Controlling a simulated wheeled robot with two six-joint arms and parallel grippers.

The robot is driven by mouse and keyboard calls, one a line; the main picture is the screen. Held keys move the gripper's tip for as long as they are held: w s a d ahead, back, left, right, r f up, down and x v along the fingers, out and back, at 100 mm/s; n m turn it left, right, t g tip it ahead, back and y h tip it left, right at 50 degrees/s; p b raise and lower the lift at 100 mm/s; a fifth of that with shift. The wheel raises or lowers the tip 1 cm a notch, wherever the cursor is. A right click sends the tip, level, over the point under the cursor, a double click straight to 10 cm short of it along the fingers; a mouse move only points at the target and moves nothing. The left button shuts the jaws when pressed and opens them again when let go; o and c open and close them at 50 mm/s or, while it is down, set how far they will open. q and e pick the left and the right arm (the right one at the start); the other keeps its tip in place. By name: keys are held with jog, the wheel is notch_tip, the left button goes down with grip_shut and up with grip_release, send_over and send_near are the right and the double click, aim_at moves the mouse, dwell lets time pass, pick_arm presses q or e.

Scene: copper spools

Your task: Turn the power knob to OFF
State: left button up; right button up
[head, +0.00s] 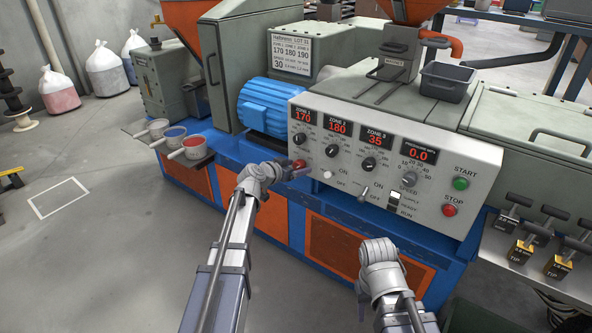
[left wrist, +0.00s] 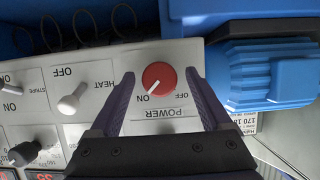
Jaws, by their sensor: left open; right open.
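The power knob (left wrist: 159,76) is a round red knob with a white pointer line on the white control panel (head: 470,165). In the left wrist view, which shows the panel upside down, the pointer is turned toward the ON mark. My left gripper (left wrist: 157,73) is open, with one finger on each side of the knob and a gap to it on both sides. In the head view the left gripper (head: 297,172) is at the panel's lower left corner and partly covers the knob.
The heat switch (left wrist: 72,103) is beside the knob. A blue ribbed motor (head: 267,106) stands behind the panel's left end. Several metal cups (head: 195,146) sit on a ledge to the left. Open floor is at the left.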

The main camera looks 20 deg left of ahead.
pick_arm(q)
jog(key=shift+c, duration=0.4)
grip_shut()
dwell(0.4)
jog(key=n+h, duration=0.1)
jog(key=n, duration=0.1)
jog(key=shift+a+f+n+g+h+b, duration=0.1)
jog(key=shift+a+n+g+h+b, duration=0.05)
jog(key=shift+n+g+h+b, duration=0.2)
jog(key=n+h+b, duration=0.2)
jog(key=n, duration=0.1)
jog(key=shift+a+f, duration=0.1)
jog(key=shift+f, duration=0.05)
jog(key=n+h+b, duration=0.1)
jog(key=n+b, duration=0.1)
jog(key=n+h+b, duration=0.1)
jog(key=n, duration=0.1)
jog(key=shift+f+h+b, duration=0.15)
jog(key=shift+h+b, duration=0.1)
jog(key=shift+b, duration=0.1)
jog(key=shift+n+t+h+b, duration=0.65)
jog(key=shift+n+b, duration=0.7)
jog(key=shift+n, duration=0.5)
